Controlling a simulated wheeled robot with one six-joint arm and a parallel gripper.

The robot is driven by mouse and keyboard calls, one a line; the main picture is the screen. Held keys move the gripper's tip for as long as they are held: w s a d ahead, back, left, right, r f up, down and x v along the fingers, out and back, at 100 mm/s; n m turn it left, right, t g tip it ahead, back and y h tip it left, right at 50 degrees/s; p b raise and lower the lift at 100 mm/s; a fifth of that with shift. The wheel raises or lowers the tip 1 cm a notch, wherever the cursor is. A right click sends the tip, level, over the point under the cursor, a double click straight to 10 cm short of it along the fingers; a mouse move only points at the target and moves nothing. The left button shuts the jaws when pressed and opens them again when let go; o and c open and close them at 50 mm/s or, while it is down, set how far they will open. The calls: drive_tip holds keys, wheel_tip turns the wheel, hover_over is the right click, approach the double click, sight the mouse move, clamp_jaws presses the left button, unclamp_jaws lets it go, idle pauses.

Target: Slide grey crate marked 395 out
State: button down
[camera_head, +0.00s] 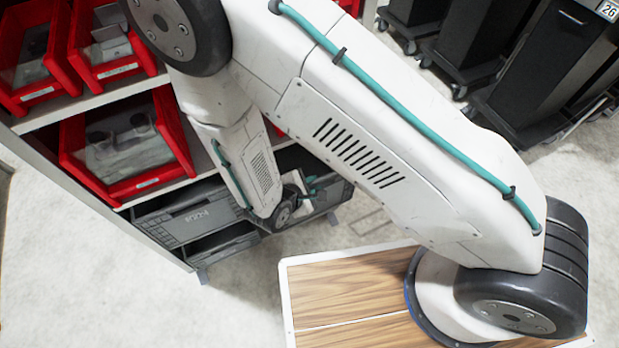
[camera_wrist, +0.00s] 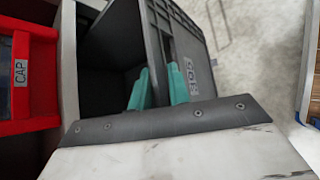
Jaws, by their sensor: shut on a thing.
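The grey crate marked 395 (camera_wrist: 193,55) is in the wrist view, with its label on the front wall facing right. My gripper (camera_wrist: 158,76) has its two teal fingers on either side of this front wall, near the rim, one inside and one outside. It is shut on the wall. The dark inside of the crate shows to the left of the wall. In the head view the crate (camera_head: 334,191) is mostly hidden behind my arm at the low right of the shelf, and my gripper (camera_head: 309,185) is small and partly hidden there.
Red bins (camera_head: 124,190) stand on the shelf (camera_head: 85,104) above. Another grey crate (camera_head: 190,222) sits on a lower level to the left. A red bin marked CAP (camera_wrist: 30,117) is close left of my gripper. Dark wheeled bins (camera_head: 535,75) stand at upper right. Pale floor is clear in front.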

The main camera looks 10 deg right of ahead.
drive_tip(key=shift+s+d, duration=0.3)
drive_tip(key=shift+s, duration=0.55)
drive_tip(key=c, duration=1.2)
unclamp_jaws()
drive_tip(key=shift+c, duration=0.2)
drive_tip(key=shift+r, duration=0.1)
drive_tip(key=v, duration=0.7)
drive_tip(key=shift+s+a+r, duration=0.15)
drive_tip(key=shift+s+a, duration=0.05)
drive_tip(key=shift+s, duration=0.05)
